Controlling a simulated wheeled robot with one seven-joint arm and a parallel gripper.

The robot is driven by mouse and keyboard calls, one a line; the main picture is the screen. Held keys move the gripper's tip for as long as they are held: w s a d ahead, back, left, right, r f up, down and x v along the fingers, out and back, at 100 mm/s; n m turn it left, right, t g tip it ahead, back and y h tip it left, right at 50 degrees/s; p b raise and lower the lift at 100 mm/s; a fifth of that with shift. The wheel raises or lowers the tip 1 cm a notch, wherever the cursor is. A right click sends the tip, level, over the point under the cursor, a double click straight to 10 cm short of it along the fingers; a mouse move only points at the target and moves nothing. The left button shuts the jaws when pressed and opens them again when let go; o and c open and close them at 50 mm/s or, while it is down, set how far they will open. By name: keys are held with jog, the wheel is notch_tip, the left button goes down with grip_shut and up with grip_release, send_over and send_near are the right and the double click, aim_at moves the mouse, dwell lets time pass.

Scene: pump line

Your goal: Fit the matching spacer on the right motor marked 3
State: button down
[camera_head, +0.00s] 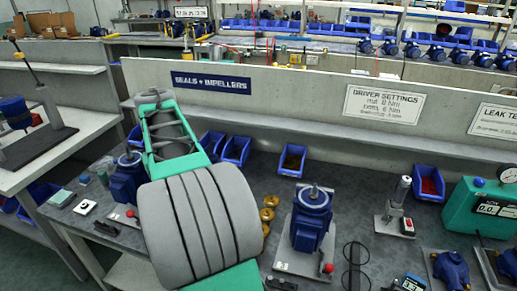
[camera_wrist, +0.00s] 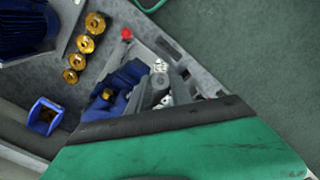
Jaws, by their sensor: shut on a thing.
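The right motor (camera_head: 309,222) is blue and stands upright on a grey plate, its shaft bare on top. Part of it shows at the top left of the wrist view (camera_wrist: 22,30). No number is readable on it. The left motor (camera_head: 127,177) is partly behind my arm. In the wrist view my gripper (camera_wrist: 160,85) is over the blue left motor (camera_wrist: 118,82), away from the right motor. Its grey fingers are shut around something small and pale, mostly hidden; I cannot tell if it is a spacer. The head view hides my gripper behind my arm.
Several brass parts (camera_head: 267,214) stand between the motors. Blue bins (camera_head: 235,150) line the bench back below a low wall. A tool stand (camera_head: 398,208) and a green gauge box (camera_head: 480,208) are at the right. A red button (camera_head: 328,268) sits before the right motor.

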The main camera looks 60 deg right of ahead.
jog(key=s+d+r+m+p, duration=0.2)
jog(key=s+d, duration=0.5)
jog(key=d, duration=0.3)
jog(key=m+p, duration=0.5)
jog(key=p, duration=0.1)
send_near(315, 192)
jog(key=shift+w+d+f, duration=0.15)
jog(key=shift+d, duration=0.05)
jog(key=shift+f+b, duration=2.35)
jog(key=shift+f, duration=0.95)
jog(key=shift+a, duration=0.15)
jog(key=shift+f, duration=0.1)
jog(key=c, duration=1.1)
grip_release()
jog(key=shift+o, duration=0.5)
